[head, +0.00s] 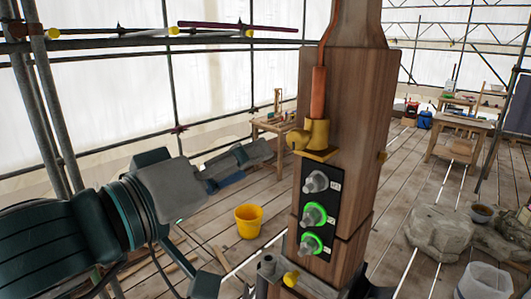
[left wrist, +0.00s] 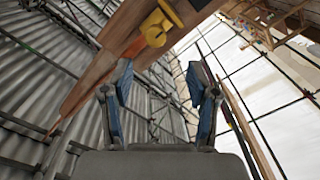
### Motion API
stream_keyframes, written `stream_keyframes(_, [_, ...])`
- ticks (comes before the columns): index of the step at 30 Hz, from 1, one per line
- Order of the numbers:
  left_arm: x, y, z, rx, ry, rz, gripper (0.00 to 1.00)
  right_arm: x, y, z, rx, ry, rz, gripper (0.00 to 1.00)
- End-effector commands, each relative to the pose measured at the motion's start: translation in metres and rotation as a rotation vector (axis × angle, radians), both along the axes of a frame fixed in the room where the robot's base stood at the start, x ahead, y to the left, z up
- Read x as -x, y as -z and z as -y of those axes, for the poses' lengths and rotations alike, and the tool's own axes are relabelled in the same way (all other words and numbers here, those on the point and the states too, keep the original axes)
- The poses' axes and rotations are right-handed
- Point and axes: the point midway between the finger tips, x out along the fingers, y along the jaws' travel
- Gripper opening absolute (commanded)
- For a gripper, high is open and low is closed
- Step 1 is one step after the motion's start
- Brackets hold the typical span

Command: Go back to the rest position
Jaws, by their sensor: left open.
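My left gripper (head: 238,168) reaches in from the left in the head view, empty and apart from the wooden post (head: 345,120). The left wrist view shows its two blue-padded fingers (left wrist: 160,85) spread apart with nothing between them. The post stands upright at centre, with a yellow fitting (head: 313,137) and an orange cable sleeve (head: 318,92) on its face. The yellow fitting also shows above the fingers in the left wrist view (left wrist: 160,22). A black panel (head: 334,190) below carries three grey knobs; the lower two have green lit rings. My right gripper is not seen.
A yellow bucket (head: 249,222) stands on the plank floor left of the post. Scaffold poles (head: 48,100) rise at the left. Stone blocks (head: 440,232) lie at the right. Workbenches (head: 462,135) stand farther back, with open floor between.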

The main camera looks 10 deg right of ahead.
Motion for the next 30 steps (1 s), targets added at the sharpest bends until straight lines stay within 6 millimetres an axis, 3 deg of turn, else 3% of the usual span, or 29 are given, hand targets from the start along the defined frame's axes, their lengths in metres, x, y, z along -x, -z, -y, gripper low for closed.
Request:
stream_keyframes(12, [0.002,0.002,-0.004,0.003,0.003,-0.011,0.59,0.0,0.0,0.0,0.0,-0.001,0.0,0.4])
stream_keyframes(16, [-0.021,0.017,0.0,0.074,0.061,-0.163,0.59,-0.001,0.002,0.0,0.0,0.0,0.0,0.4])
stream_keyframes(20, [-0.076,0.057,0.007,0.285,0.194,-0.562,0.59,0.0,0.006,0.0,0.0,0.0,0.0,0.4])
stream_keyframes(23, [-0.132,0.098,0.005,0.534,0.306,-0.963,0.59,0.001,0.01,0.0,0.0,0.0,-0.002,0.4])
stream_keyframes(27, [-0.218,0.173,-0.014,0.939,0.418,-1.501,0.59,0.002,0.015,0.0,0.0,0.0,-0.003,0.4])
stream_keyframes(30, [-0.269,0.234,-0.034,1.218,0.464,-1.799,0.59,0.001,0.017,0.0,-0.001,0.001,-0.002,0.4])
